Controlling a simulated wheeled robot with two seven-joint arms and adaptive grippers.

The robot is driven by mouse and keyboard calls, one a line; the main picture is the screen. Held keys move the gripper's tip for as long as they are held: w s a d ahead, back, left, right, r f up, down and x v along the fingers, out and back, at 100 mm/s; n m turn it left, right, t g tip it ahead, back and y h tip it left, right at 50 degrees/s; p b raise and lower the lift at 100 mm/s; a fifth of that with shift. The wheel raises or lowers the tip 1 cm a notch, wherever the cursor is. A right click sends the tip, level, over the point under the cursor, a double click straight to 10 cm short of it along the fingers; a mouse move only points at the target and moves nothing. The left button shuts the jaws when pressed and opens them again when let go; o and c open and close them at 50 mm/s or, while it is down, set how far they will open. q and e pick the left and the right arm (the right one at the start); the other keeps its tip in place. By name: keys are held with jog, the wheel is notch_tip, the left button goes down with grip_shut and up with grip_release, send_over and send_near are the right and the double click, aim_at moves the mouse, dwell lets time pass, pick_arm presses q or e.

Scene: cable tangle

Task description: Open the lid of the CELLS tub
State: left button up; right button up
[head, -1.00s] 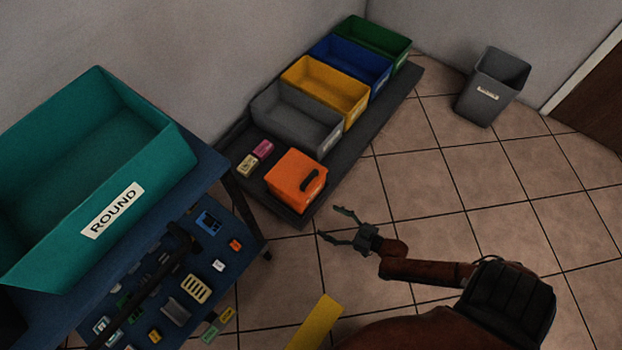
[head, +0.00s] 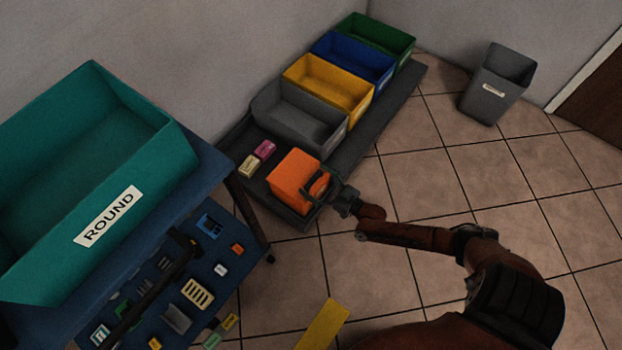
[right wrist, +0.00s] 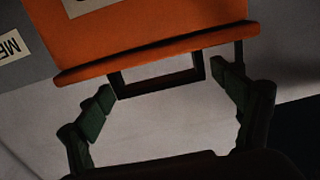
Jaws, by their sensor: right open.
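The orange tub (head: 291,177) stands with its lid shut at the near end of a dark platform. A label shows only partly in the right wrist view, so I cannot read CELLS on it. The tub fills the top of that view (right wrist: 150,35), with a black loop handle (right wrist: 160,89) sticking out from the lid edge. My right gripper (head: 317,186) is at the tub's handle side. In the right wrist view its open fingers (right wrist: 168,90) are on either side of the handle, apart from each other. My left gripper is not in view.
Grey (head: 300,122), yellow, blue and green open bins stand in a row behind the tub. Two small boxes (head: 257,158) lie beside it. A teal ROUND bin (head: 150,190) and a blue shelf with parts are at left.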

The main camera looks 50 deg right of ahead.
jog(key=c, duration=1.7)
jog(key=shift+r, duration=0.1)
